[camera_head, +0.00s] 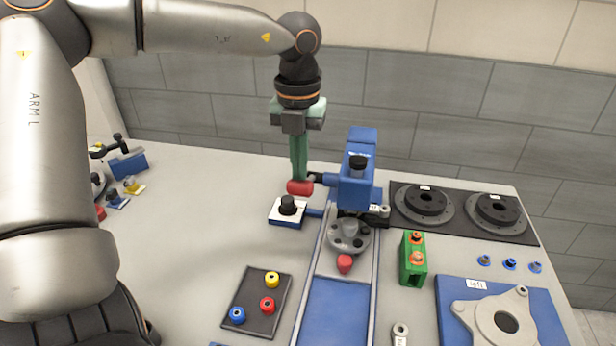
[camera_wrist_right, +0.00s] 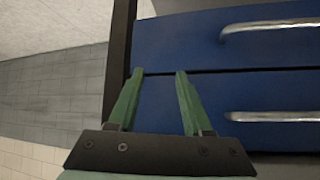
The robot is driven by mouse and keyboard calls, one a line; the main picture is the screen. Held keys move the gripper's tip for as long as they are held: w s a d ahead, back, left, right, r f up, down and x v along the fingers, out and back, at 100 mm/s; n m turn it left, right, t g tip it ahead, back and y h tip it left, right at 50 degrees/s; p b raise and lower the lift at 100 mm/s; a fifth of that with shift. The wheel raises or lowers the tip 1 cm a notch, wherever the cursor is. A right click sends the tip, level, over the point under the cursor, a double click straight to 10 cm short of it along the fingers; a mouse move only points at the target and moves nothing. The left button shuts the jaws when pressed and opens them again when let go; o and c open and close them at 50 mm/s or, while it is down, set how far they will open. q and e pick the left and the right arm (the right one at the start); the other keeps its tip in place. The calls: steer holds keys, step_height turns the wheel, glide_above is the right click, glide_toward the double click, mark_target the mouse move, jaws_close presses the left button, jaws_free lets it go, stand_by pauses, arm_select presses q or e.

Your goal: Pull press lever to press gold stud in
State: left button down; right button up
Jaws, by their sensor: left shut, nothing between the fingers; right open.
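The blue press (camera_head: 356,175) stands at the back of the blue rail, with a black cap on its head. Its lever sticks out to the left and ends in a red knob (camera_head: 300,188). My left gripper (camera_head: 299,179) points down with its green fingers shut and empty. Its tips are at the red knob; I cannot tell whether they touch it. A grey round fixture (camera_head: 349,236) with a red knob in front sits on the rail below the press. I cannot make out a gold stud under the press. My right gripper (camera_wrist_right: 155,73) is open and empty.
A white-topped block with a black knob (camera_head: 288,208) stands just below the lever. A dark tray (camera_head: 257,316) with coloured rings lies in front. A green block (camera_head: 404,278) with orange pieces stands right of the rail. Blue drawers (camera_wrist_right: 190,95) face my right gripper.

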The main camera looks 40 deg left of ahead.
mark_target(298, 188)
arm_select(q)
steer(key=shift+f, duration=0.2)
steer(key=shift+f+b, duration=0.25)
steer(key=shift+b, duration=0.15)
steer(key=shift+f, duration=0.2)
steer(key=shift+s+d+f+b, duration=0.15)
steer(key=shift+s+f+b, duration=0.1)
steer(key=shift+f+b, duration=0.4)
steer(key=shift+r, duration=0.1)
steer(key=shift+s+d+f+b, duration=0.15)
steer(key=shift+s+f+b, duration=0.15)
steer(key=shift+f+b, duration=0.5)
steer(key=shift+r, duration=0.1)
